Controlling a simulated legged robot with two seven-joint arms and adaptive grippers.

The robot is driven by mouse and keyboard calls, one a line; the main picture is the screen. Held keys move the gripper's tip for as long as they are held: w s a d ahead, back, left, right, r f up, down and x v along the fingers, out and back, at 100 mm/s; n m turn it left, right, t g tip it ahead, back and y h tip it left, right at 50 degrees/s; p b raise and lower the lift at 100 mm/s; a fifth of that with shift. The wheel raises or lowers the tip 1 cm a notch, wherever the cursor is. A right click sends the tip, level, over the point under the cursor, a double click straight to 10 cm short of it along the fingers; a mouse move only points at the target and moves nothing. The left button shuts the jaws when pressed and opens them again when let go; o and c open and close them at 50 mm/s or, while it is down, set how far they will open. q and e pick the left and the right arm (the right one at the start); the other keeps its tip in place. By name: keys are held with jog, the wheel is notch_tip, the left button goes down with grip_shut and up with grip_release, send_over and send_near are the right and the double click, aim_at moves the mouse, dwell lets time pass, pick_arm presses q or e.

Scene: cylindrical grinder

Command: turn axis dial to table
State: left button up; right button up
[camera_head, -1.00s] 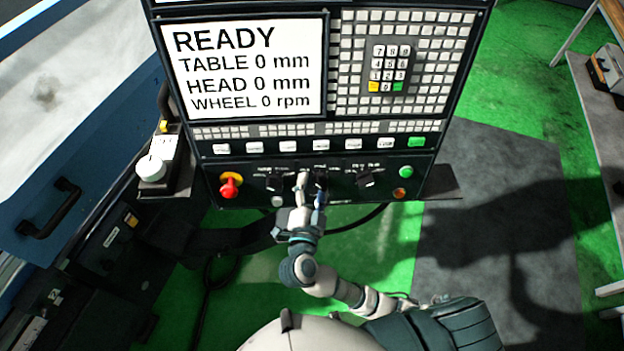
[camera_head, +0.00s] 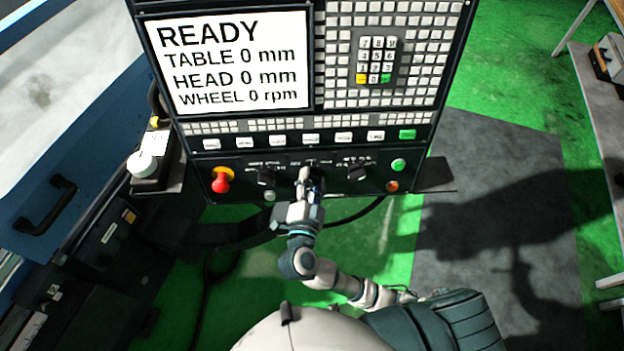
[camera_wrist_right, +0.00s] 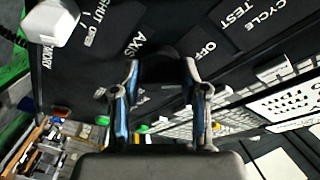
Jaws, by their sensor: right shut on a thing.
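The control panel (camera_head: 232,172) has a row of dark dials below its screen. My right gripper (camera_head: 311,180) reaches the middle dial, the axis dial (camera_head: 316,167), from below. In the right wrist view the two fingers (camera_wrist_right: 161,84) are shut on the dark axis dial (camera_wrist_right: 160,66), one on each side. The word AXIS is printed beside it. The dial's pointer direction is mostly hidden. Another dial (camera_head: 266,175) is to its left and one more dial (camera_head: 357,171) to its right. My left gripper is not in view.
The screen (camera_head: 235,62) reads READY, TABLE 0 mm, HEAD 0 mm, WHEEL 0 rpm. A red stop button (camera_head: 221,183) is at the panel's left; green (camera_head: 398,165) and orange (camera_head: 392,186) buttons are at its right. A white round knob (camera_head: 142,164) stands left of the panel.

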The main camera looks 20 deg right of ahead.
jog(key=shift+f, duration=0.15)
jog(key=shift+m+p, duration=0.4)
jog(key=m+g+p, duration=0.1)
jog(key=m+p, duration=0.1)
jog(key=m, duration=0.1)
jog(key=shift+m+p, duration=0.3)
jog(key=shift+m, duration=0.1)
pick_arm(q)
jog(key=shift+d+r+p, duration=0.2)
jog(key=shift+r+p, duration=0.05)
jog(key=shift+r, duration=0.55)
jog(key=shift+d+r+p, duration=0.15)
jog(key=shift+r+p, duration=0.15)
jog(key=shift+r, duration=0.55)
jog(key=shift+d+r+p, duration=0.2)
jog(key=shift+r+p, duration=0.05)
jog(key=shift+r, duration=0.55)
pick_arm(e)
jog(key=shift+m+g+h, duration=0.3)
jog(key=shift+m+g, duration=0.4)
jog(key=shift+m, duration=1.1)
